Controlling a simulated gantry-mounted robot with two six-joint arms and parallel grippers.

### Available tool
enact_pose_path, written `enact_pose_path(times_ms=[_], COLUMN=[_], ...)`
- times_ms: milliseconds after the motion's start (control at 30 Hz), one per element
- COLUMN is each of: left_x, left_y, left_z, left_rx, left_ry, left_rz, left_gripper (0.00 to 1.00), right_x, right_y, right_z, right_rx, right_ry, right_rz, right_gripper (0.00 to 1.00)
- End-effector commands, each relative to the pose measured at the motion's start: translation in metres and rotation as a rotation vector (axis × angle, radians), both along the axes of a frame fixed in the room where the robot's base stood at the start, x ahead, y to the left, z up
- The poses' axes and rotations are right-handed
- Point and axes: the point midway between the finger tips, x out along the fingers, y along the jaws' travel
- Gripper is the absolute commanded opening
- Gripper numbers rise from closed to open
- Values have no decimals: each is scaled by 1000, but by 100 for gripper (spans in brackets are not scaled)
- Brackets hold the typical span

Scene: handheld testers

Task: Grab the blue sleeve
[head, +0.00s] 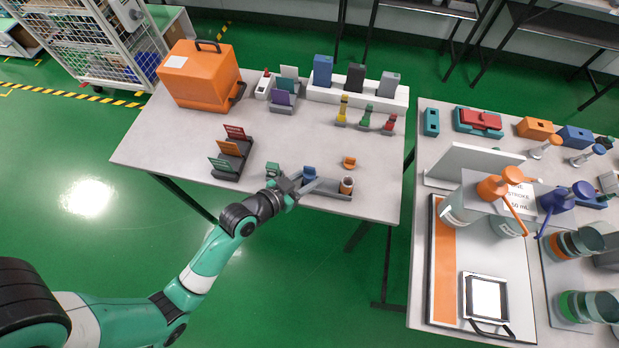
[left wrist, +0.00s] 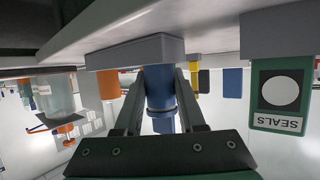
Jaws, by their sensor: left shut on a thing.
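The blue sleeve (head: 309,173) stands upright on a grey base (head: 325,190) near the front edge of the left table. It also shows in the left wrist view (left wrist: 160,88), which is upside down, with its foot at the grey base. My left gripper (head: 304,184) is shut on the blue sleeve, one finger on each side. The fingers hide part of the sleeve and base in the head view. My right gripper is not in view.
A small orange piece (head: 349,162) lies behind. A card rack (head: 231,157) is left, an orange case (head: 200,76) behind. The table's middle is clear.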

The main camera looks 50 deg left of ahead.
Motion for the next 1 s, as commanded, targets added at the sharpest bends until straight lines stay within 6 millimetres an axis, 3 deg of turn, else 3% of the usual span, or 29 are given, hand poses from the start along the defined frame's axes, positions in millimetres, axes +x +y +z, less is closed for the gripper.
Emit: enact_pose_path(times_ms=[567, 867, 1000], left_x=[0, 0, -11], left_y=[0, 0, -7], left_z=[3, 34, 50], left_rx=[0, 1, 2], left_ry=[0, -1, -1], left_rz=[0, 0, -2], left_gripper=[0, 0, 0], right_x=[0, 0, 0], right_y=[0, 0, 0], right_z=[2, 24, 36], right_rx=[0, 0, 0], right_ry=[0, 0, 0], right_rz=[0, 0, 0], right_gripper=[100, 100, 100])
